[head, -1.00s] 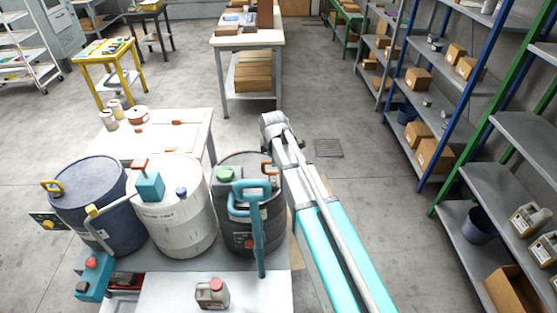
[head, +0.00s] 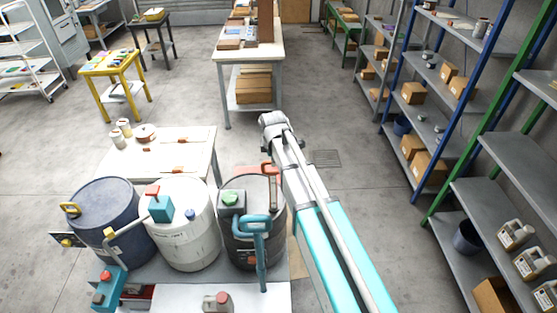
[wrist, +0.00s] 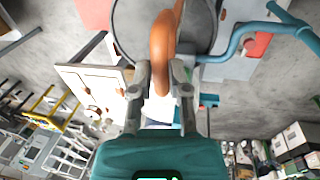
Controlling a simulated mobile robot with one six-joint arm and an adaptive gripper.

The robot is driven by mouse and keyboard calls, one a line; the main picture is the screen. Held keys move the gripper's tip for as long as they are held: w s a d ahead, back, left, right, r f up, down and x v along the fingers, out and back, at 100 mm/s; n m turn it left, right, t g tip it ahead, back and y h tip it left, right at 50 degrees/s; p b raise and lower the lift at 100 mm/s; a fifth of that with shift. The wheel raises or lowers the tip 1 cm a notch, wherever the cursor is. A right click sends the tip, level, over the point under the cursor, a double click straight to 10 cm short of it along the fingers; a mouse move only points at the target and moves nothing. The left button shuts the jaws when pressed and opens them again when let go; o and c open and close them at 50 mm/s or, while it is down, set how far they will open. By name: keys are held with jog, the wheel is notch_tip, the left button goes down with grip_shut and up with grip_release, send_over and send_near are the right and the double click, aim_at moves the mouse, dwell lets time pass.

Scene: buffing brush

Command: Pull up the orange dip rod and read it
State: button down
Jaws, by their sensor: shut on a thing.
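The orange dip rod's looped handle (wrist: 162,50) fills the upper middle of the wrist view. My gripper (wrist: 160,92) is shut on the handle's lower end, one finger on each side. In the head view the dip rod (head: 266,167) shows only as a small orange piece at the far right rim of the dark drum (head: 240,244), partly behind my arm. The drum's round top also shows behind the handle in the wrist view (wrist: 205,25). The rod below the handle and any marks on it are hidden, so I cannot tell how far it is raised.
A teal pump (head: 256,226) and a green-capped grey can (head: 231,199) are at the dark drum's top. A white drum (head: 180,240) and a blue drum (head: 102,225) stand to its left. A white table (head: 185,143) is behind. Floor right of my arm is clear up to the shelves.

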jog(key=shift+w+a+r+p, duration=0.1)
jog(key=shift+a+r+p, duration=0.05)
jog(key=shift+r+p, duration=0.85)
jog(key=shift+a+r+p, duration=0.1)
jog(key=shift+r+p, duration=0.55)
jog(key=shift+r, duration=0.5)
jog(key=c, duration=0.6)
grip_release()
jog(key=shift+a, duration=0.25)
jog(key=shift+c, duration=0.2)
jog(key=shift+d, duration=0.3)
jog(key=shift+o, duration=0.2)
jog(key=shift+a, duration=0.1)
